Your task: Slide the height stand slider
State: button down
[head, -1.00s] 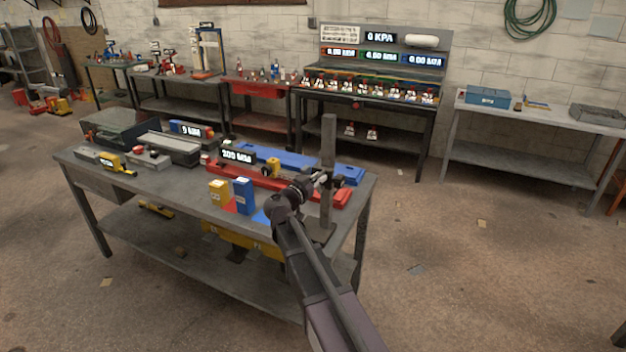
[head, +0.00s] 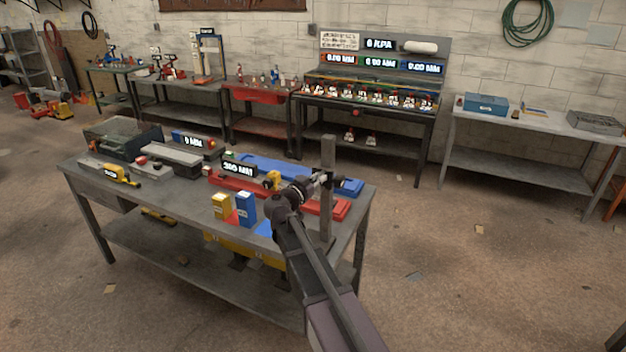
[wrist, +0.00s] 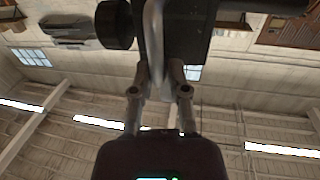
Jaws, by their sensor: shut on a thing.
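The height stand is a tall grey upright (head: 328,215) at the right end of the near workbench. In the wrist view, my gripper's two fingers (wrist: 160,92) close around a pale curved bar (wrist: 153,40) in front of the dark slider block (wrist: 190,30). A round black knob (wrist: 113,25) sticks out to its left. The exact contact is partly hidden in the head view.
The workbench (head: 130,215) also holds a yellow box (head: 221,206), a blue box (head: 246,209), a red base (head: 235,182) and a blue bar (head: 290,167). A display (head: 239,168) stands behind the boxes.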

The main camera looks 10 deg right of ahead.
jog(key=c, duration=1.1)
grip_release()
jog(key=shift+w+d, duration=0.1)
jog(key=shift+d, duration=0.1)
jog(key=o, duration=0.4)
jog(key=shift+w+d+f, duration=0.1)
jog(key=shift+d, duration=0.1)
jog(key=shift+a, duration=0.2)
jog(key=shift+v, duration=6.1)
jog(key=shift+d, duration=0.1)
